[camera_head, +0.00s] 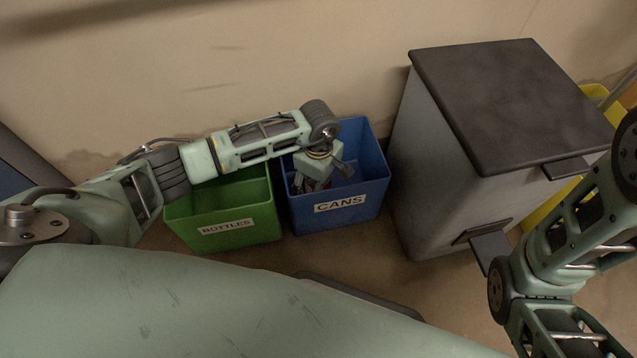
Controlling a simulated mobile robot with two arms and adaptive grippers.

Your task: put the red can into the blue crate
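The blue crate (368,199), labelled CANS, stands on the floor against the wall in the head view. My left arm reaches over the green crate, and my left gripper (316,184) points down into the blue crate's opening.
A green crate (241,233) labelled BOTTLES stands just left of the blue one. A grey bin with a dark lid (510,95) stands close on the right. A yellow container (540,213) is partly hidden behind it. Bare floor shows in front of the crates.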

